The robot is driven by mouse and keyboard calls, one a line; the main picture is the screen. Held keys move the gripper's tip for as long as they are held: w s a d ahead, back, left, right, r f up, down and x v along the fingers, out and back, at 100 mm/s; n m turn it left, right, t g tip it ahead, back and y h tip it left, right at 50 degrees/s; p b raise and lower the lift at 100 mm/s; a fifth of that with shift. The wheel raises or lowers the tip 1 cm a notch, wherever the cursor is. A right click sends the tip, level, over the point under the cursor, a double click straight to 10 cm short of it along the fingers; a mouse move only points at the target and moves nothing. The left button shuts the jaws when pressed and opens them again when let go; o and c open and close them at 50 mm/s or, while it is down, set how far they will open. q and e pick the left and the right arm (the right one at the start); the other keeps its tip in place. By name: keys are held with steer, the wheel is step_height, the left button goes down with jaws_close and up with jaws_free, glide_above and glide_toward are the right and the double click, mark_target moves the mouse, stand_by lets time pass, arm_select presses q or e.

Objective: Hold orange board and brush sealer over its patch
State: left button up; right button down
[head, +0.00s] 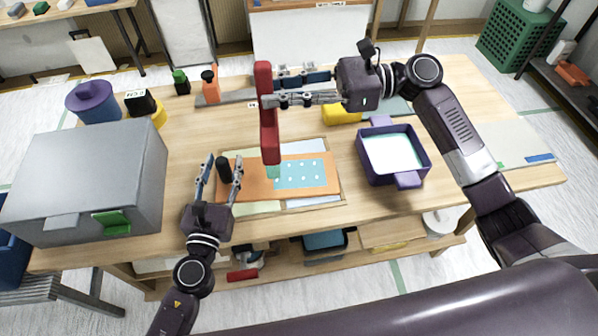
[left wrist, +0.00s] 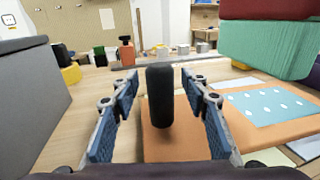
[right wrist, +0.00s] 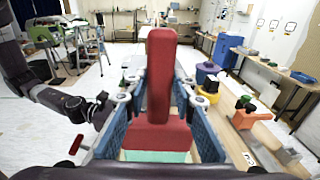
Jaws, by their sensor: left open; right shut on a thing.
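The orange board (head: 234,190) lies flat on the table, with a teal patch with white dots (head: 313,171) on its right part. A black upright handle (head: 223,170) stands at the board's left end. My left gripper (head: 222,162) is open, its fingers on either side of this handle, which shows between them in the left wrist view (left wrist: 160,97). My right gripper (head: 266,88) is shut on the red brush (head: 269,140), holding it upright. The brush's pale green head (head: 272,171) is over the board at the patch's left edge; I cannot tell whether it touches.
A purple tray (head: 421,162) with pale liquid stands right of the board. A grey box (head: 90,170) fills the table's left side. Some table right of the tray is clear.

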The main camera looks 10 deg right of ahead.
arm_select(q)
steer(key=v, duration=1.2)
steer(key=shift+f, duration=0.1)
